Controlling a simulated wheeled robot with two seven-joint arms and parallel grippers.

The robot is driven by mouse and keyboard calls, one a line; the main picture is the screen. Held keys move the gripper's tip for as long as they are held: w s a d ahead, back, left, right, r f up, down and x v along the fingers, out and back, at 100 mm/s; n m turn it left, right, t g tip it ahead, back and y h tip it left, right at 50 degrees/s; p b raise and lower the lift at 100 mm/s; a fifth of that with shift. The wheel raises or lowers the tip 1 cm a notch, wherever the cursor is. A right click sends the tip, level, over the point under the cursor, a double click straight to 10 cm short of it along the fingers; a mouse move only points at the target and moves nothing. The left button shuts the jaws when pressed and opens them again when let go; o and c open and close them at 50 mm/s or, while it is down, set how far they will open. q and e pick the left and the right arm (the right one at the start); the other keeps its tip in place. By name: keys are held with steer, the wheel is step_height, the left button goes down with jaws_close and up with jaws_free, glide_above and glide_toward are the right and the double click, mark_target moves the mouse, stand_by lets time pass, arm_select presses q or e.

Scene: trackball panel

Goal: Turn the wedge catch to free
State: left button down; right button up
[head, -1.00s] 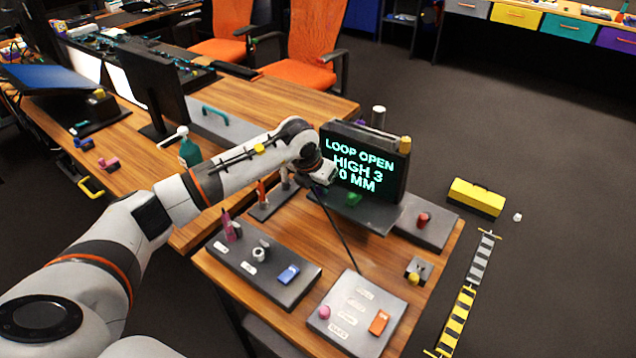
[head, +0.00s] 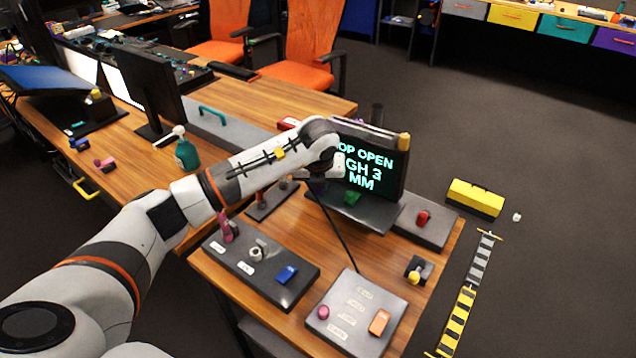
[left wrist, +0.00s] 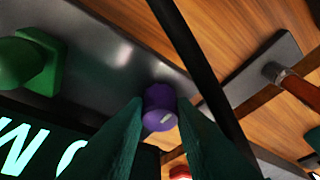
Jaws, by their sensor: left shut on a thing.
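In the left wrist view, a purple knob (left wrist: 160,95) with a short white mark on its end sits between the two dark teal fingers of my left gripper (left wrist: 158,110). The gripper is shut on the knob, at the edge of a dark grey plate (left wrist: 110,45). In the head view, my left gripper (head: 316,184) is in front of the lower left of the display (head: 375,165), its fingers hardly visible and the purple knob hidden. I cannot tell which part is the wedge catch. My right gripper is in neither view.
A green knob (head: 352,197) stands on the plate below the display. A red knob (head: 423,217) is to its right. A front panel has a blue switch (head: 287,273); another has an orange switch (head: 379,322) and a pink knob (head: 323,312). A black cable hangs below my wrist.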

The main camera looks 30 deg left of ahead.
arm_select(q)
steer(key=shift+r, duration=0.1)
steer(key=c, duration=1.2)
jaws_free()
steer(key=v, duration=1.2)
steer(key=shift+b, duration=0.45)
